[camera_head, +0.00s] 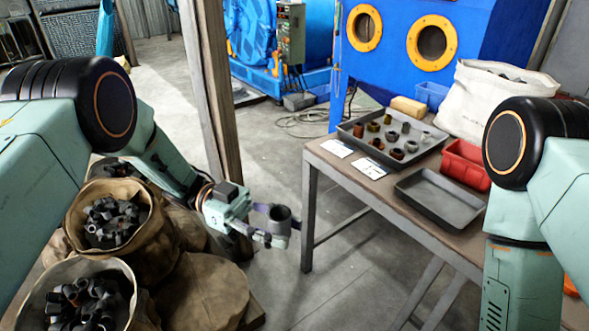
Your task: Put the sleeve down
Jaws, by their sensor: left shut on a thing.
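My left gripper (276,228) is shut on a dark grey, ring-shaped sleeve (280,214). It holds the sleeve over the floor gap, left of the table (312,158). The sleeve's open end faces up. An empty grey tray (440,199) lies at the table's front right. Behind it, a second grey tray (350,129) holds several dark, rusty and light ring-shaped parts. My right arm comes down at the right side, and its gripper is out of view.
Open sacks of dark fittings (113,218) stand at lower left. Two white cards (368,168), a red bin (464,166) and a white sack (492,100) are on the table. A wooden post (213,95) rises behind my left arm. A blue machine (400,75) stands behind.

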